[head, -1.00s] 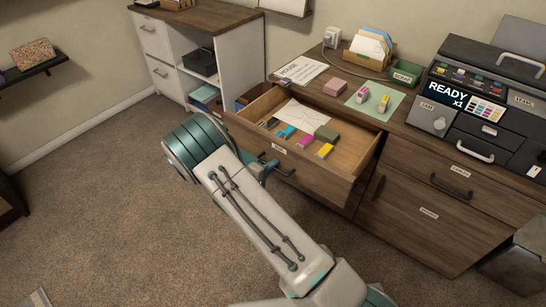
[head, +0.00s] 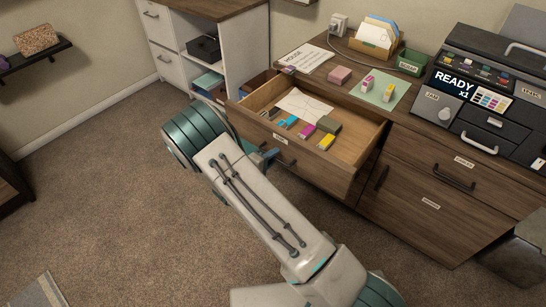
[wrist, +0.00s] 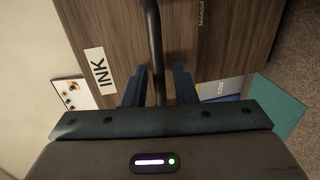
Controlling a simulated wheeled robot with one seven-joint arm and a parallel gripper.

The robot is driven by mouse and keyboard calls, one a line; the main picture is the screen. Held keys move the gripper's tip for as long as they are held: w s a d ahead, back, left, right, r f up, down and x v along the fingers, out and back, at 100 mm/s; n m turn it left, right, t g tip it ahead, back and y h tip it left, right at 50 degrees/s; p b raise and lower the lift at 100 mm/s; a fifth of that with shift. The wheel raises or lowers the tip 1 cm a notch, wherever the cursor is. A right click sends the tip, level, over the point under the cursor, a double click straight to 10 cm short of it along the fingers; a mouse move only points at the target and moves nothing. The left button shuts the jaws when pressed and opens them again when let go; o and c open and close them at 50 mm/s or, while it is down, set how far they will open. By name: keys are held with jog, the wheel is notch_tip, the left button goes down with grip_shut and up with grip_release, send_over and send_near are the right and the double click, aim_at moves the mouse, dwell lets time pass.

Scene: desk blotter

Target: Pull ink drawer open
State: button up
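The ink drawer (head: 318,172) is a brown wooden drawer pulled well out of the desk in the head view. Its label INK (wrist: 100,68) shows large in the wrist view. My gripper (head: 268,156) is at the drawer front, partly hidden by my arm. In the wrist view, the dark bar handle (wrist: 153,30) runs between the fingers of my gripper (wrist: 160,85). The fingers stand apart, with a gap visible on each side of the bar.
A printer (head: 490,95) stands on the desk at the right. Closed drawers (head: 420,200) are below it. A white shelf unit (head: 240,50) stands at the left of the desk. The carpet (head: 110,200) in front is mostly clear.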

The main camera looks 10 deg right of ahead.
jog(key=p+v, duration=0.1)
jog(key=v, duration=1.2)
jog(key=shift+s+a+p, duration=0.2)
jog(key=shift+p, duration=0.1)
jog(key=shift+r, duration=0.15)
jog(key=w+r+m+y+p, duration=0.1)
jog(key=w+r+y+p, duration=0.1)
jog(key=r+y, duration=0.35)
jog(key=w+a+r+m+g+y+p, duration=0.1)
jog(key=w+r+m+y+p, duration=0.15)
jog(key=r, duration=0.55)
jog(key=w+r+m+y+p, duration=0.1)
jog(key=w+r+y+p, duration=0.15)
jog(key=r, duration=0.35)
jog(key=s+d+r+g+y+p, duration=0.1)
jog(key=s+d+r+y, duration=0.15)
jog(key=r, duration=0.35)
jog(key=s+d+r+g+y+p, duration=0.1)
jog(key=s+r+p, duration=0.15)
jog(key=r, duration=0.25)
jog(key=s+d+r+m+g+h+p, duration=0.1)
jog(key=s+d+r, duration=0.4)
jog(key=s, duration=0.5)
jog(key=s+d+r+m+g+h+p, duration=0.1)
jog(key=s+d+r+m+g+p, duration=0.2)
jog(key=s+d, duration=0.7)
jog(key=shift+s+r+m+g+h, duration=0.4)
jog(key=shift+s+r+g, duration=0.3)
jog(key=shift+s+r, duration=0.2)
